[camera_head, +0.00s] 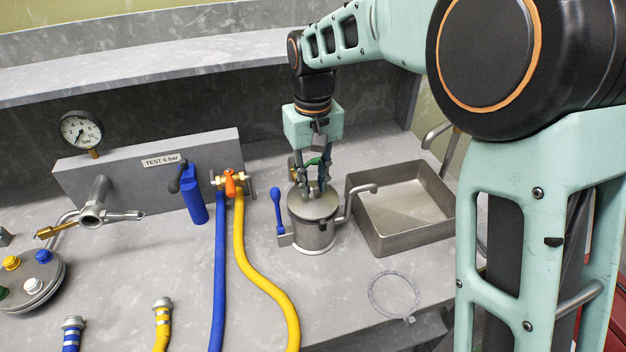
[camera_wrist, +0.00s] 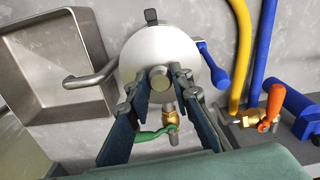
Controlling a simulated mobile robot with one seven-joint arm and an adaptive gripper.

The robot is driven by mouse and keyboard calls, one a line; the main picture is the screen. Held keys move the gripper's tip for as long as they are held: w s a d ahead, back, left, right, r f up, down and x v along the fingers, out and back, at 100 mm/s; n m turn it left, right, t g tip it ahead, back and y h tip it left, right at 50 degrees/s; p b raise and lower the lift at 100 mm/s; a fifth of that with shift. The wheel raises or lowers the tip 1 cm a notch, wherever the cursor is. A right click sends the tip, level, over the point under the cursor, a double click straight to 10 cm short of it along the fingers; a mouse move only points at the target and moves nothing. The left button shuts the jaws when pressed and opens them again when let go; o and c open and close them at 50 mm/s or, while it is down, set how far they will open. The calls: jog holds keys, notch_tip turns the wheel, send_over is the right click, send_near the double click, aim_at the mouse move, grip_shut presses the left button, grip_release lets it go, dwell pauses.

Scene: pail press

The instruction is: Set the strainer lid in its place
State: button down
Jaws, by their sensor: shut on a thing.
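The strainer lid (camera_head: 326,204) is a round metal disc with an upright knob. It lies at the mouth of the metal strainer pot (camera_head: 313,236) and looks about level; I cannot tell if it is fully seated. My gripper (camera_head: 314,188) points down above the pot and is shut on the lid's knob. In the wrist view the lid (camera_wrist: 158,45) is a pale disc, and its knob (camera_wrist: 160,77) sits between my gripper's fingers (camera_wrist: 161,88). The lid hides the pot's inside. A blue handle (camera_head: 277,207) stands at the pot's left.
A steel basin (camera_head: 360,215) is right of the pot, with a pipe between them. A thin clear ring (camera_head: 372,297) lies on the bench in front. Blue (camera_head: 219,270) and yellow (camera_head: 262,275) hoses run left of the pot. A green-handled valve (camera_wrist: 150,135) sits behind it.

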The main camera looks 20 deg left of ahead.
jog(key=shift+f+b, duration=0.3)
jog(key=shift+f, duration=0.3)
jog(key=c, duration=1.6)
grip_release()
notch_tip(320, 180, up, 12)
jog(key=shift+r, duration=0.1)
